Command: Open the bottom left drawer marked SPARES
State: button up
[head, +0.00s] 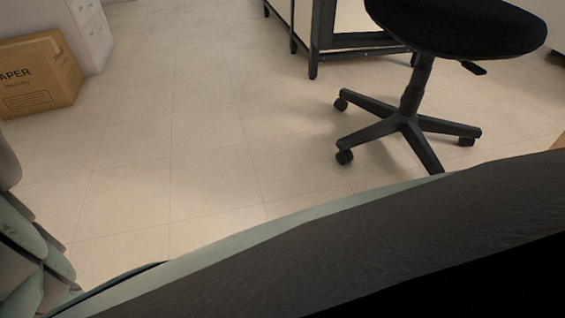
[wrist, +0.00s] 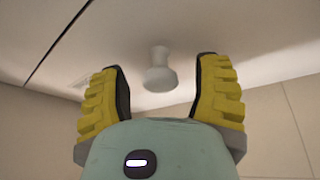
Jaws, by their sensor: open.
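In the wrist view, a pale round knob (wrist: 158,72) stands out from a white drawer front (wrist: 195,28). My gripper (wrist: 158,85), with yellow padded fingers, is open. In the picture the knob lies between the two fingertips, with a gap on each side; I cannot tell its depth relative to them. A thin dark seam runs along the panel at the left. A faint pale patch (wrist: 82,84) shows beside the left finger, and no SPARES marking can be read. The head view does not show my gripper.
In the head view, a cardboard box (head: 38,75) marked PAPER sits on the floor against a white drawer unit (head: 92,30). A black swivel chair (head: 412,110) stands at the right, near a dark-legged bench (head: 312,45). The tiled floor (head: 200,130) between is clear.

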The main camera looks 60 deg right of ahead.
grip_shut()
dwell(0.4)
jog(key=shift+d, duration=0.1)
